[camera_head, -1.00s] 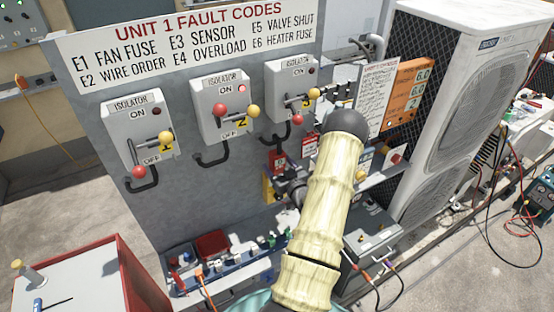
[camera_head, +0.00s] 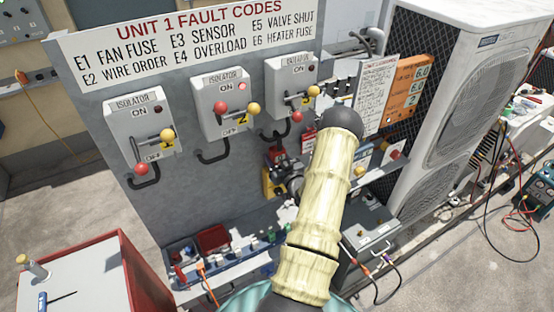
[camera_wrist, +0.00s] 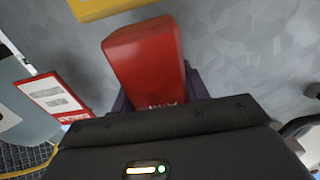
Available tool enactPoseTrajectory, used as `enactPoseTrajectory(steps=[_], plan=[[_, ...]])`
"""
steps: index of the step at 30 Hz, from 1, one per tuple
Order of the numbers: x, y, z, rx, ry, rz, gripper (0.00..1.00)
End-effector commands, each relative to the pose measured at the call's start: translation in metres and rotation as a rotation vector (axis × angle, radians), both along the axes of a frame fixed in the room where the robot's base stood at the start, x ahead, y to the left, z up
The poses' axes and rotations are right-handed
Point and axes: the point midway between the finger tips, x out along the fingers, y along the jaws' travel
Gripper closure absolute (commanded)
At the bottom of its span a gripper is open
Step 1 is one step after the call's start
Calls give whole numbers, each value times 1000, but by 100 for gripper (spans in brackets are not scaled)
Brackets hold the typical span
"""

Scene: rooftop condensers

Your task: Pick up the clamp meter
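I cannot make out the clamp meter for sure. A red block with white lettering (camera_wrist: 145,60) lies between the dark fingers of my gripper (camera_wrist: 158,92) in the wrist view, with a yellow piece (camera_wrist: 108,6) just beyond it. In the head view a small red and yellow item (camera_head: 270,183) is against the grey panel, and my gripper (camera_head: 287,180) is beside it, largely hidden by my arm. The fingers flank the red block; whether they press on it is not clear.
The grey panel (camera_head: 95,110) carries three isolator boxes with levers above. A shelf of tools and parts (camera_head: 225,258) runs below. A red cabinet (camera_head: 135,275) stands at lower left, a white condenser (camera_head: 455,100) at right. A teal device with leads (camera_head: 535,190) lies far right.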

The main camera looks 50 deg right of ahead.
Motion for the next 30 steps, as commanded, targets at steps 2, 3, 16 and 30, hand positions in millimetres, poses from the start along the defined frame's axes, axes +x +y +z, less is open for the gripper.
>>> enactPoseTrajectory(steps=[2,3,16,30], plan=[[1,1,1,-1,-2,1,87],[1,1,1,0,-1,2,87],[1,1,10,-3,-2,2,87],[-50,15,30,-1,1,-3,87]])
